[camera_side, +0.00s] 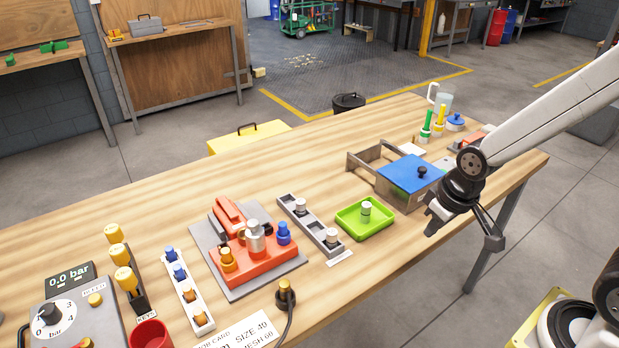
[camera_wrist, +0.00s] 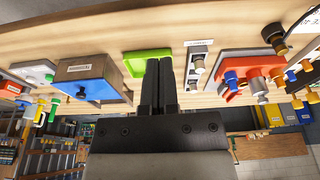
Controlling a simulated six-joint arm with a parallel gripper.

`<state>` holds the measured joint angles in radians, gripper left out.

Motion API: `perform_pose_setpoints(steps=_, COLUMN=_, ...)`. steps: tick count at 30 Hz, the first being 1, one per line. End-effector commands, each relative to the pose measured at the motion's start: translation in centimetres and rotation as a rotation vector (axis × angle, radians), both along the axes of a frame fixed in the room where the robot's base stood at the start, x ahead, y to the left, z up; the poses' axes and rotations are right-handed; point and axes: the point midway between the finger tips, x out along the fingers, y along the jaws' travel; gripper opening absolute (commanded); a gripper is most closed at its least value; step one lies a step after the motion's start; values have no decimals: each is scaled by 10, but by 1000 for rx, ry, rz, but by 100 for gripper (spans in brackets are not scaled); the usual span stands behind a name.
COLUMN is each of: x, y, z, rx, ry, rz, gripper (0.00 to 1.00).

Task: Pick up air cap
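No part is labelled air cap legibly, so I cannot tell which one it is. Small silver-topped cylindrical parts stand in a grey slotted rack (camera_side: 315,229), and one silver-topped part (camera_side: 366,208) stands in a green tray (camera_side: 352,229). A red fixture (camera_side: 270,268) holds a silver cylinder (camera_side: 255,238) with blue and yellow-orange fittings beside it.
A white rack (camera_side: 188,292), yellow-capped keys (camera_side: 124,276), a red cup (camera_side: 150,334) and a gauge box (camera_side: 72,316) fill the near left. Bare wood lies along the far edge.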

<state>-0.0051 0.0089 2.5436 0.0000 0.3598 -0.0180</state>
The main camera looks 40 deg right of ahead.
Motion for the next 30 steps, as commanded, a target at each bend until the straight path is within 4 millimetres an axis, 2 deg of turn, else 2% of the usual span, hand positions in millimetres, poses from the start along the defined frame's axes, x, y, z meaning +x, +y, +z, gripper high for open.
perform_pose_setpoints(steps=4, x=-5, y=-2, z=-1, rx=5, ry=-3, rz=-27, gripper=0)
perform_pose_setpoints(steps=5, x=-5, y=-2, z=-1, rx=5, ry=-3, rz=-27, gripper=6)
perform_pose_setpoints(steps=9, x=-5, y=-2, z=-1, rx=5, ry=-3, rz=-26, gripper=51)
perform_pose_setpoints(steps=10, x=-5, y=-2, z=-1, rx=5, ry=-3, rz=-26, gripper=54)
perform_pose_setpoints(steps=14, x=-5, y=-2, z=-1, rx=5, ry=-2, rz=-25, gripper=96)
perform_pose_setpoints(steps=15, x=-5, y=-2, z=-1, rx=5, ry=-2, rz=-24, gripper=100)
perform_pose_setpoints(steps=24, x=-2, y=-1, z=-1, rx=4, ry=-2, rz=-18, gripper=100)
perform_pose_setpoints(steps=30, x=18, y=7, z=3, rx=1, ry=2, rz=26, gripper=100)
